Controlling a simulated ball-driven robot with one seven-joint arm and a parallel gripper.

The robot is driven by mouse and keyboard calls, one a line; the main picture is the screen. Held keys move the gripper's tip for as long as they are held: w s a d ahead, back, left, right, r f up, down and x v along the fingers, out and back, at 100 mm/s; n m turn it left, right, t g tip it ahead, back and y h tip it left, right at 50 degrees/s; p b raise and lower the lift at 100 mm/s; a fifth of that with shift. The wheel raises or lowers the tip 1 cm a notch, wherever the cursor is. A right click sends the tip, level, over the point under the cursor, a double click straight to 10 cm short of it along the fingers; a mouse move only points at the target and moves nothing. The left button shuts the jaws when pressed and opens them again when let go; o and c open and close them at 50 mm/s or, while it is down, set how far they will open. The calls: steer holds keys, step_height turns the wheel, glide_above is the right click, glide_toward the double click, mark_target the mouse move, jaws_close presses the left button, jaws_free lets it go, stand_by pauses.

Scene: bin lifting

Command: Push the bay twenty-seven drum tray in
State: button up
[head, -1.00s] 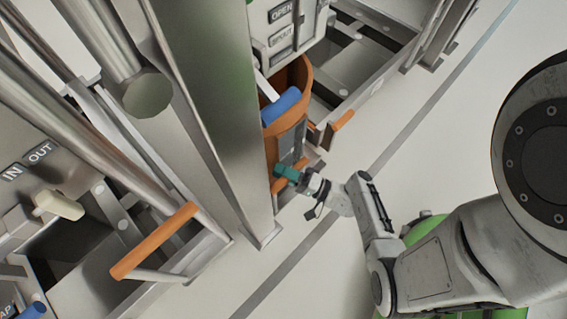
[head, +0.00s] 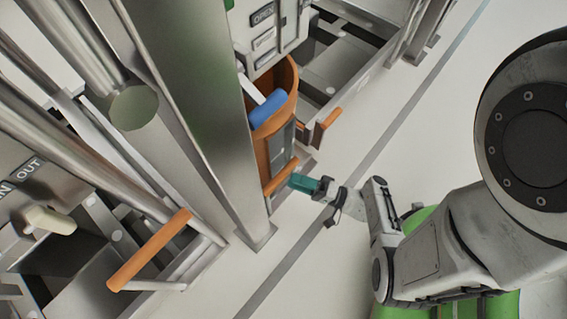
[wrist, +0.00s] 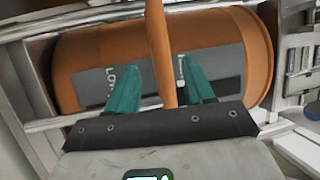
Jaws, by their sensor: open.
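An orange drum (head: 272,135) stands in a bay right of the thick grey post in the head view. It also fills the wrist view (wrist: 90,60), with a grey label panel partly reading "LOW". An orange bar handle (head: 281,177) is at the front of its tray, low down. My gripper (head: 296,181) has teal fingers and is open at the handle's right end. In the wrist view the handle (wrist: 160,50) runs between the two spread fingers (wrist: 158,75), with no clear grip on it. No bay number is readable.
A blue cylinder (head: 268,111) sits by the drum's top, under a panel with an "OPEN" label (head: 263,15). Another orange handle (head: 150,249) sticks out at the left. A further orange handle (head: 329,119) is to the right.

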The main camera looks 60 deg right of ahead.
steer(key=shift+v, duration=1.5)
steer(key=s+a+f+n+g+y, duration=0.1)
steer(key=a+f+n+g+y, duration=0.1)
steer(key=a+n+g+y, duration=0.85)
steer(key=w+d+r+n+g+h+p, duration=0.1)
steer(key=r+g+h+p, duration=0.3)
steer(key=r+p, duration=1.5)
steer(key=w+d+r+n+g+h+p, duration=0.1)
steer(key=d+r+n+g+h+p, duration=0.2)
steer(key=r+h+p, duration=0.6)
step_height(320, 180, up, 24)
steer(key=n+g+p, duration=0.1)
steer(key=p, duration=0.8)
steer(key=shift+w+p, duration=0.25)
steer(key=shift+p, duration=0.15)
steer(key=shift+f, duration=0.1)
